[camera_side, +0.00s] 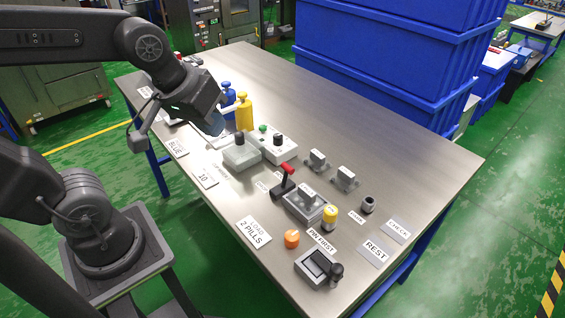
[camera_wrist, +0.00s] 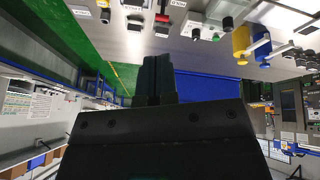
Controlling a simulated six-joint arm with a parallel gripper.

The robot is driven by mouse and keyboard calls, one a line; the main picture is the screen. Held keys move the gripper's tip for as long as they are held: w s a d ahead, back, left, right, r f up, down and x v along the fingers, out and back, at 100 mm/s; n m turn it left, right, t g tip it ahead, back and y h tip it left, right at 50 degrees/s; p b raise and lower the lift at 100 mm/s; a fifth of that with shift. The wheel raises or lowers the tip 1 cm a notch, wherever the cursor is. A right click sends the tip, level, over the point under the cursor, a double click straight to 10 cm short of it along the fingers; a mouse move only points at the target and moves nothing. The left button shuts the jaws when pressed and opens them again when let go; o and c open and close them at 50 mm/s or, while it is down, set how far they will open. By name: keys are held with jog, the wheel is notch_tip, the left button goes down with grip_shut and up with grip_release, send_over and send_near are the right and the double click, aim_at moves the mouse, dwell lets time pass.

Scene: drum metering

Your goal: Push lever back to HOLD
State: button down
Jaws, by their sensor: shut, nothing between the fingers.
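The lever (camera_side: 284,181) has a black arm and a red knob, and stands tilted at the left end of a clear-topped grey unit (camera_side: 305,206) on the metal table. My gripper (camera_side: 214,124) is up and to the left of the lever in the side view, beside the yellow bottle and well apart from the lever. In the wrist view its dark fingers (camera_wrist: 158,78) are together with nothing between them.
A yellow pump bottle (camera_side: 244,112) and a blue one (camera_side: 228,95) stand close to my gripper. Grey boxes with black knobs (camera_side: 240,153) lie between it and the lever. An orange knob (camera_side: 292,239) and yellow-capped jar (camera_side: 329,217) stand nearer the front. The table's far right (camera_side: 400,150) is clear.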

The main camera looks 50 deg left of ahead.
jog(key=w+a+f+n+g, duration=0.1)
jog(key=w+f+n, duration=0.2)
jog(key=w+n, duration=0.5)
jog(key=n, duration=0.6)
send_near(287, 166)
jog(key=x, duration=0.7)
jog(key=shift+w+f, duration=0.15)
jog(key=shift+f, duration=0.1)
